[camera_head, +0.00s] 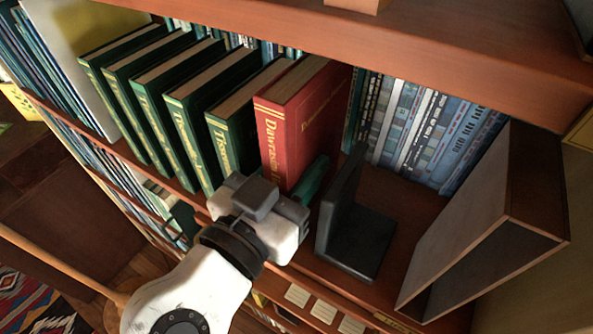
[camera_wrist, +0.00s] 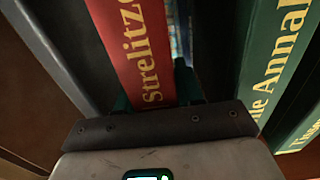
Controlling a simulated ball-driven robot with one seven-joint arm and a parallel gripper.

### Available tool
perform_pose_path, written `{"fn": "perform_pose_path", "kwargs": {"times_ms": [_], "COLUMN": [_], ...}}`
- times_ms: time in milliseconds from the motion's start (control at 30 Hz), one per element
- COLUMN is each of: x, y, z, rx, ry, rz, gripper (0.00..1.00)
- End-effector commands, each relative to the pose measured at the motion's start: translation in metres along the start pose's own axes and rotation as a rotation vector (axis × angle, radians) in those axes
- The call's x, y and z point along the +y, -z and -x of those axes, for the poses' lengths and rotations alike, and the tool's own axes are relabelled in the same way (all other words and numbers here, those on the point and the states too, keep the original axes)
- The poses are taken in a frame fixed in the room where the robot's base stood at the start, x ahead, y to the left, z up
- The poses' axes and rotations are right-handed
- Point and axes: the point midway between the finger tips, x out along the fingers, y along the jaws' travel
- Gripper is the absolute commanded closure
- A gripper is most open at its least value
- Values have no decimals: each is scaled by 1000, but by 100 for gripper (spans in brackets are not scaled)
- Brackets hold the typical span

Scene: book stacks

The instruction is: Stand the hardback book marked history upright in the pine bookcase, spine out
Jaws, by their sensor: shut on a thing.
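A red hardback book (camera_head: 315,118) with gold spine lettering stands upright on the shelf, spine facing out, at the right end of a row of green books. The word history cannot be read on the part of its spine in view. It also shows in the wrist view (camera_wrist: 135,45), between the teal finger pads. My gripper (camera_head: 290,190) is shut on the lower part of this red book, at the front of the shelf. My wrist hides the bottom of its spine. The bookcase (camera_head: 440,45) is reddish-brown wood.
Several green books (camera_head: 182,110) stand left of the red book. A black bookend (camera_head: 350,235) stands close to its right. Blue-grey books (camera_head: 425,130) line the back, and a grey-brown open box (camera_head: 480,225) stands at the right. Some bare shelf lies between bookend and box.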

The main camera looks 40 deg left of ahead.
Motion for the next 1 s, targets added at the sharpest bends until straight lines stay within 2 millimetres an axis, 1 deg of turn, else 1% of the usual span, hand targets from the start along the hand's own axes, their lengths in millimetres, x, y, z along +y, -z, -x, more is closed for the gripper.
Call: {"fn": "perform_pose_path", "kwargs": {"times_ms": [33,100,200,633,667,900,1000], "x": [-1,-1,-1,-1,-1,-1,-1], "y": [-7,-14,-20,-25,-25,-25,-25], "z": [1,1,1,1,1,1,1], "rx": [0,1,3,4,0,0,0], "ry": [4,2,3,3,3,2,2], "rz": [6,5,1,-1,1,1,1], "gripper": [100,100,100,100,61,38,38]}}
